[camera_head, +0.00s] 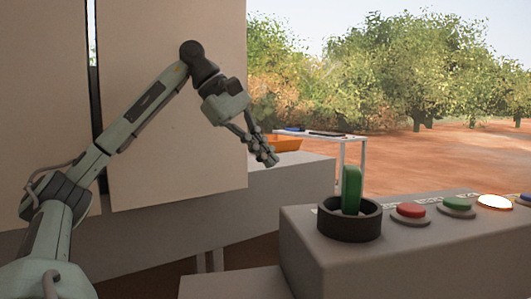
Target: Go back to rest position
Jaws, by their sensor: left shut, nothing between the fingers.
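My left gripper (267,158) hangs in the air left of the console, with its fingers pointing down and to the right. It is shut with nothing between the fingers. My left arm comes in from the lower left and bends at an elbow high in front of the pale panel. The right gripper is not in view.
A grey console (313,258) stands at lower right. It bears a dark ring (349,222) with an upright green piece (351,188) in it, a red button (411,211), a green button (457,204) and a lit white button (495,202). A pale panel (175,100) stands behind my arm.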

